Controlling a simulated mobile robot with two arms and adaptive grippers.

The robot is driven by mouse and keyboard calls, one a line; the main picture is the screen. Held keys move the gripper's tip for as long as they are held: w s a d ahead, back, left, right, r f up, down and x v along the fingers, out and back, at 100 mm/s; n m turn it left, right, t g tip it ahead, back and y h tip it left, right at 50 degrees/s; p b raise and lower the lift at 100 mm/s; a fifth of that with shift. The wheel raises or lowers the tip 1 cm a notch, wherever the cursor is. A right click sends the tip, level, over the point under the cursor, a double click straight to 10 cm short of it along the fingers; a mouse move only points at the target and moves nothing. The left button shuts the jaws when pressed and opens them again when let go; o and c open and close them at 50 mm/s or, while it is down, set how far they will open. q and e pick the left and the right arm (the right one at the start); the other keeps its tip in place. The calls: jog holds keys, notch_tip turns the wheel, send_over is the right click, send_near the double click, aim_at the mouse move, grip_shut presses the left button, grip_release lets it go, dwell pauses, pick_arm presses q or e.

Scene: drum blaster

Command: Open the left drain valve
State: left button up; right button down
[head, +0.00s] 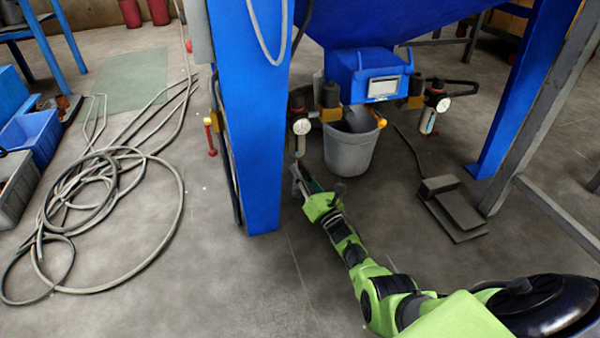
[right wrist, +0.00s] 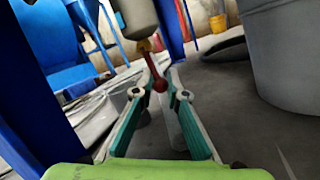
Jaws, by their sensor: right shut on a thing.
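The left drain valve (right wrist: 160,84) shows in the right wrist view as a red ball-ended lever with a brass fitting, hanging under a pale cylindrical bowl (right wrist: 136,16). In the head view that bowl (head: 300,147) hangs below a round gauge beside the thick blue leg, and the valve is too small or hidden to make out. My right gripper (right wrist: 158,80) has its fingers closed together around the red lever. In the head view this gripper (head: 300,182) reaches up from below, just under the left bowl. My left gripper is in neither view.
A blue leg (head: 245,120) stands close left of my right gripper. A grey bucket (head: 350,152) is close on its right. A second gauge and bowl (head: 428,120) hang further right. A pedal (head: 450,205) and coiled hoses (head: 100,210) lie on the floor.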

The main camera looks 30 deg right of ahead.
jog(key=c, duration=2)
grip_release()
jog(key=shift+d, duration=0.15)
